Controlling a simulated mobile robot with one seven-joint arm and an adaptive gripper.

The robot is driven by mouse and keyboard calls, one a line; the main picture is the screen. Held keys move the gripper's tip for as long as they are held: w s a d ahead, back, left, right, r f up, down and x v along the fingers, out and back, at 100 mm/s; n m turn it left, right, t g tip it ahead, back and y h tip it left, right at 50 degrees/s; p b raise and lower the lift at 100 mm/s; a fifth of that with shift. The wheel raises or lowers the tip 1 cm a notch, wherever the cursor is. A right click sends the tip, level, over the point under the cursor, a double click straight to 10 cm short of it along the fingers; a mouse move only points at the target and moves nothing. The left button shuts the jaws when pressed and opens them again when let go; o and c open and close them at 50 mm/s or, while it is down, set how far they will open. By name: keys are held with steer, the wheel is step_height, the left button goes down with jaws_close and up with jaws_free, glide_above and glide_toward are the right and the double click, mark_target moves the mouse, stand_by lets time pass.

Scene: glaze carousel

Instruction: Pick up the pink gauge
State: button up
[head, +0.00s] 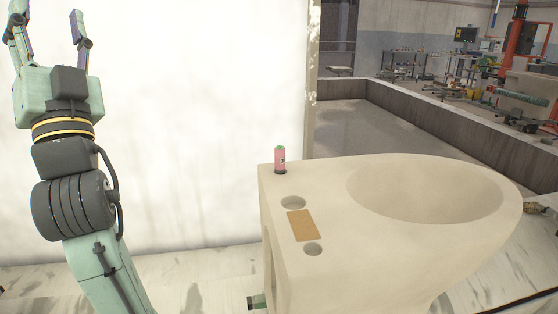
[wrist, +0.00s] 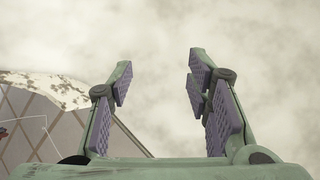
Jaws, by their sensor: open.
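The pink gauge (head: 280,160) is a small upright pink cylinder with a green top and a dark base. In the head view it stands on the back left corner of the cream sink-like block (head: 335,245). My gripper (head: 50,25) is raised at the upper left, well to the left of the gauge and higher in the picture. Its fingers point up and are spread open with nothing between them. In the wrist view my gripper (wrist: 160,85) is also open and empty. The gauge does not show in the wrist view.
The block has a large oval basin (head: 425,192), two round holes and a tan rectangle (head: 303,225) in front of the gauge. A pale wall (head: 200,110) stands behind. A low dark wall (head: 450,130) runs at the back right. Space between my arm and the block looks free.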

steer(key=w+d+m+g+h, duration=0.1)
steer(key=w+d+m+h, duration=1.2)
steer(key=w, duration=0.3)
steer(key=m+g+h+p, duration=0.2)
steer(key=m+g+h, duration=0.1)
steer(key=m+g, duration=1.4)
glide_above(280, 149)
steer(key=w+d, duration=0.1)
steer(key=d, duration=0.1)
step_height(280, 149, down, 17)
steer(key=m+t, duration=0.1)
steer(key=f+m+g, duration=0.1)
steer(key=f, duration=0.1)
steer(key=s+a+f+m+g+y, duration=0.1)
steer(key=f, duration=0.1)
steer(key=f+m+g+y+p, duration=0.1)
steer(key=f, duration=0.2)
steer(key=shift+s+a+f+m+g, duration=0.1)
steer(key=shift+s+a+m+g, duration=0.2)
steer(key=shift+s+a+g, duration=0.1)
steer(key=x, duration=0.2)
steer(key=p+x, duration=0.1)
steer(key=x, duration=0.2)
steer(key=shift+s+a+f+p, duration=0.1)
steer(key=shift+s+f+p, duration=0.05)
steer(key=shift+f+p, duration=0.3)
steer(key=shift+c, duration=0.2)
